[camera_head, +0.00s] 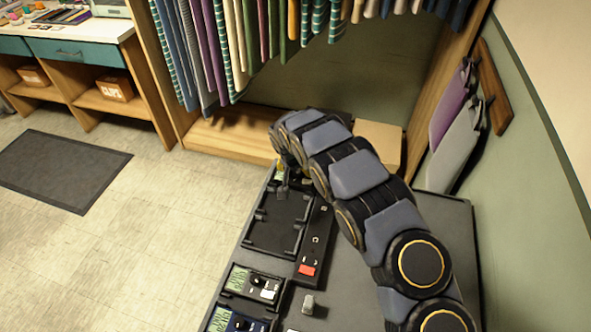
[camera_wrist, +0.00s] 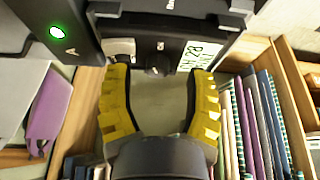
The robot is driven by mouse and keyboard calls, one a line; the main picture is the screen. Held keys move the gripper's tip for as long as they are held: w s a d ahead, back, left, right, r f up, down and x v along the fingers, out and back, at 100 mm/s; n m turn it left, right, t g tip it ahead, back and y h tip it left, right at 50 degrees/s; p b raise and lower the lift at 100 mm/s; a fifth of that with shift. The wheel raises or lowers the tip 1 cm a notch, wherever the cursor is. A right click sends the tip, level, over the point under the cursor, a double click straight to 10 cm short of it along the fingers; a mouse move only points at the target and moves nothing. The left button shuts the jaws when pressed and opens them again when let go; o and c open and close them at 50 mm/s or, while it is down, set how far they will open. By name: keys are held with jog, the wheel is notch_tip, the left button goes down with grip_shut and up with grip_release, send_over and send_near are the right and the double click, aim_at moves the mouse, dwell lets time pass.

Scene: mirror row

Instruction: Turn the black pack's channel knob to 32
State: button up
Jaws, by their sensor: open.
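The black pack (camera_wrist: 165,28) spans the top of the wrist view, with a pale display (camera_wrist: 200,52) whose digits I cannot read. A small dark knob (camera_wrist: 158,68) sits below a "CH" label on its face. My gripper (camera_wrist: 160,72) is open, its yellow fingers to the left and right of the knob; I cannot tell whether they touch the pack. In the head view my gripper (camera_head: 284,164) is at the far end of the dark bench, largely hidden by my arm, and the pack there is mostly covered.
A black strip (camera_head: 316,238) with a red switch runs along the rack, beside an empty bay (camera_head: 277,222). Nearer are a pack with a green display (camera_head: 252,284) and a blue pack (camera_head: 222,320). Hanging clothes (camera_head: 245,40) are behind. A panel with a green light (camera_wrist: 56,33) is close left.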

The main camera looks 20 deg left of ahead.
jog(key=v, duration=1.1)
jog(key=shift+s, duration=0.1)
jog(key=n+g, duration=0.4)
jog(key=n, duration=0.9)
send_over(297, 171)
notch_tip(297, 171, down, 3)
jog(key=shift+f, duration=0.15)
notch_tip(297, 171, down, 8)
jog(key=shift+r, duration=0.15)
